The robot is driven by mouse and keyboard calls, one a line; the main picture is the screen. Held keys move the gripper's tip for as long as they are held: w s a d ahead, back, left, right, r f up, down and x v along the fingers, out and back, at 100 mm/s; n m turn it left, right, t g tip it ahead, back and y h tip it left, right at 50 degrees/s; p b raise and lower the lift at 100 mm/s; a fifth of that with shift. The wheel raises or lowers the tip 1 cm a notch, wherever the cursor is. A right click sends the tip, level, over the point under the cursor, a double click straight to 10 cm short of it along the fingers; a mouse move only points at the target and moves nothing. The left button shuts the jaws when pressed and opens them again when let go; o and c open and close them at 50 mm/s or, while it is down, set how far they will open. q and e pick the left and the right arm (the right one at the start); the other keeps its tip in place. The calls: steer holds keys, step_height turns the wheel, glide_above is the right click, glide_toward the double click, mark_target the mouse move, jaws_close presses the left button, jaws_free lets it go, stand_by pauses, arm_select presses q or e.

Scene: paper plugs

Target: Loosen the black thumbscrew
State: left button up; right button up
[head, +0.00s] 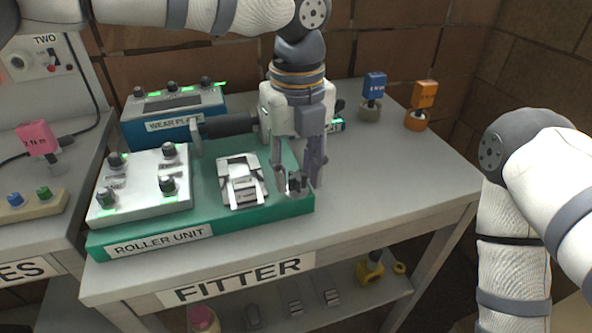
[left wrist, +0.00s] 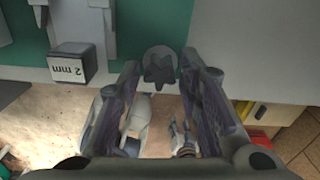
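My left gripper (head: 302,188) points down at the front right corner of the roller unit (head: 112,240). Its fingertips (left wrist: 160,62) are apart, one on each side of the thumbscrew. Whether they touch it is hard to tell. My right gripper is out of view; only the right arm shows.
A white panel with several knobs (head: 140,198) and a metal roller block (head: 243,186) sit on the green base. A small "2 mm" block (left wrist: 70,66) is left of the fingers. Blue (head: 374,86) and orange (head: 424,95) tagged pieces stand behind. The bench top at right is clear.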

mark_target(297, 175)
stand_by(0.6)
arm_select(q)
steer(key=shift+r, duration=2.05)
steer(key=m, duration=0.7)
steer(key=shift+f, duration=0.1)
steer(key=m, duration=0.4)
steer(key=shift+m, duration=0.5)
